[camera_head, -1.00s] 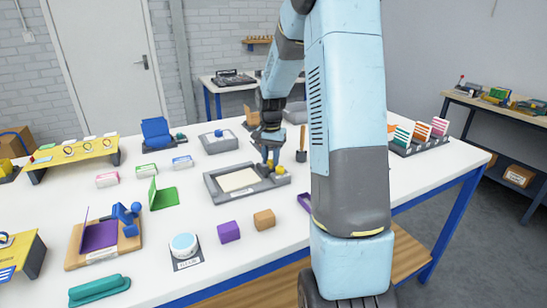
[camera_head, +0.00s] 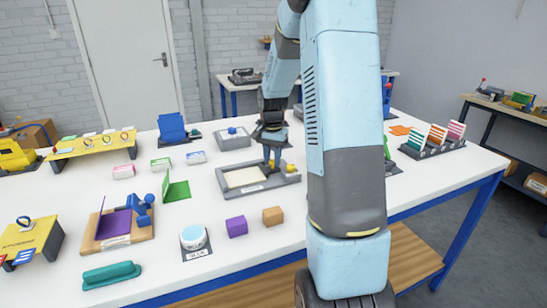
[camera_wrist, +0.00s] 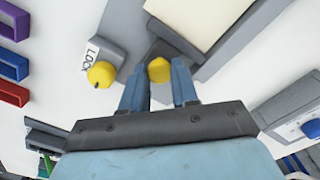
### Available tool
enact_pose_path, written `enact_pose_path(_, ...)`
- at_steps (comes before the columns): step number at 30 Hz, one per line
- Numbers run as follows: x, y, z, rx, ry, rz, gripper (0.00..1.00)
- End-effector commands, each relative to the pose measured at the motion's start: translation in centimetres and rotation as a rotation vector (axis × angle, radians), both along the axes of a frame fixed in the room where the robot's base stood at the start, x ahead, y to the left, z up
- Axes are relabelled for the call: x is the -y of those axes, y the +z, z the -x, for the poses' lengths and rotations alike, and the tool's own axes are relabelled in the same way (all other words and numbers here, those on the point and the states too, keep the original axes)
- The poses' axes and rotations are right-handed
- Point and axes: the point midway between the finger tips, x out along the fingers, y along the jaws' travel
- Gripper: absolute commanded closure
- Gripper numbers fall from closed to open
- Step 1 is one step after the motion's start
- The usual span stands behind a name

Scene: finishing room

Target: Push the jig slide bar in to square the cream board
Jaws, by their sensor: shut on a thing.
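The grey jig (camera_head: 285,187) lies on the white table with the cream board (camera_head: 245,177) flat in it. The board also shows at the top of the wrist view (camera_wrist: 202,14). My gripper (camera_head: 271,163) reaches down at the jig's right part. In the wrist view its two blue fingers (camera_wrist: 159,84) are shut on a yellow knob (camera_wrist: 159,70) of the grey slide bar (camera_wrist: 174,37), beside the board. A second yellow knob (camera_wrist: 102,74) stands apart on a block labelled LOCK (camera_wrist: 91,54).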

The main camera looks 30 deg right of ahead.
Motion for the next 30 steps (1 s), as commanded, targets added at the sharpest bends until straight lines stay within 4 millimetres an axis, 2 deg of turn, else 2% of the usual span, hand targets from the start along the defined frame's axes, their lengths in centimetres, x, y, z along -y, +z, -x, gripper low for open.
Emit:
enact_pose_path(6,-0.1,0.1,-0.1,0.003,-0.001,0.001,1.0)
enact_pose_path(7,-0.1,0.1,-0.1,0.003,-0.001,0.001,0.7)
enact_pose_path(15,-0.1,0.0,0.0,0.001,-0.001,0.0,0.45)
enact_pose_path(24,0.0,0.3,0.0,0.001,-0.001,0.0,0.45)
enact_pose_path(30,0.0,2.8,-0.1,0.005,-0.002,0.001,0.45)
